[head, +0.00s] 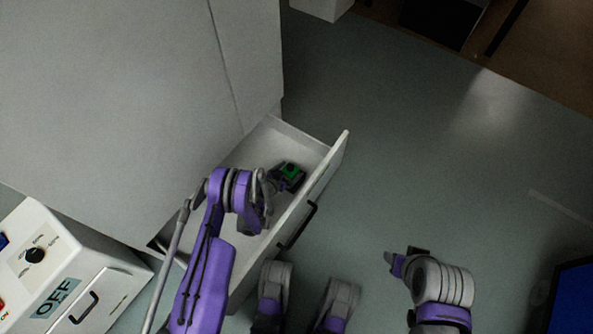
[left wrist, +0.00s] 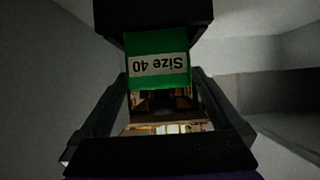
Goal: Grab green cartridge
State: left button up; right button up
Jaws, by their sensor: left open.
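The green cartridge (head: 291,171), a green block with dark parts around it, lies in the open drawer (head: 325,178), near its far end. In the left wrist view the green cartridge (left wrist: 158,72) shows a white label reading "Size 40" upside down. My left gripper (head: 273,186) reaches into the drawer right beside it. Its open fingers (left wrist: 161,80) stand on either side of the cartridge's near end; I cannot tell whether they touch it. My right gripper (head: 396,263) is at the lower right, outside the drawer; its jaws do not show clearly.
The drawer's front panel with a black handle (head: 298,226) stands between the cartridge and the open floor (head: 420,150). A large grey cabinet (head: 120,90) rises at the left. A white box (head: 85,275) with a knob and an "OFF" label is at the lower left.

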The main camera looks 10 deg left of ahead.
pick_arm(q)
jog(key=shift+w+d+f, duration=0.1)
jog(key=shift+w, duration=0.1)
jog(key=shift+s, duration=0.1)
jog(key=shift+c, duration=0.6)
grip_shut()
